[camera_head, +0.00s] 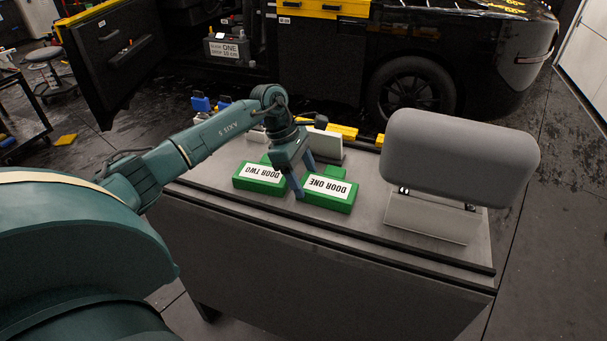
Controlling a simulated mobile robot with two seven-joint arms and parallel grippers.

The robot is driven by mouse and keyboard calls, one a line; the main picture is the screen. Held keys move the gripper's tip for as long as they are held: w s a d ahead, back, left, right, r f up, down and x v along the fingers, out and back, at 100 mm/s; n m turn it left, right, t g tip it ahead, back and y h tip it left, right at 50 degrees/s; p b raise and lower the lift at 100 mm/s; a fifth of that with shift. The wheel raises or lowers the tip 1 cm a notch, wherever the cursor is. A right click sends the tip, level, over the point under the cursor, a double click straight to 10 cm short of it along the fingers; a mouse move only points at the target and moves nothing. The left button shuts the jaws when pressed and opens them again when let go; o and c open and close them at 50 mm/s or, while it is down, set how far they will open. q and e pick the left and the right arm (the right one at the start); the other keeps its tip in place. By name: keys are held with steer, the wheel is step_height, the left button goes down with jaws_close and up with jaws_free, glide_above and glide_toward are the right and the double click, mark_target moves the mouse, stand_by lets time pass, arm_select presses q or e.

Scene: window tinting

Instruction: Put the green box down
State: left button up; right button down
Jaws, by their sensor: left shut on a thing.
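Two green boxes with white labels sit side by side at the table (395,238). The left one, labelled DOOR TWO (261,175), lies on the tabletop. The right one, labelled DOOR ONE (329,191), is at my left gripper (301,179). Both labels appear upside down. My left gripper points down with its fingers at the left end of the DOOR ONE box, and it is shut on that box. Whether the box touches the tabletop or hangs just above it is hard to tell. My right gripper is not in view.
A grey padded headrest-like block (460,155) stands on the table's right side. Yellow items (340,131) lie along the back edge. A black car (420,60) with an open door (112,50) stands behind. Bare tabletop shows between the DOOR ONE box and the block.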

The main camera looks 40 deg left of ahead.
arm_select(q)
steer(key=shift+f, duration=0.15)
steer(key=o, duration=1)
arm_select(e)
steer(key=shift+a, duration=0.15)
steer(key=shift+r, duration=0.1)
arm_select(q)
steer(key=shift+r, duration=0.35)
steer(key=b+v, duration=0.1)
steer(key=v, duration=1)
steer(key=shift+a+r, duration=0.2)
steer(key=shift+r, duration=0.1)
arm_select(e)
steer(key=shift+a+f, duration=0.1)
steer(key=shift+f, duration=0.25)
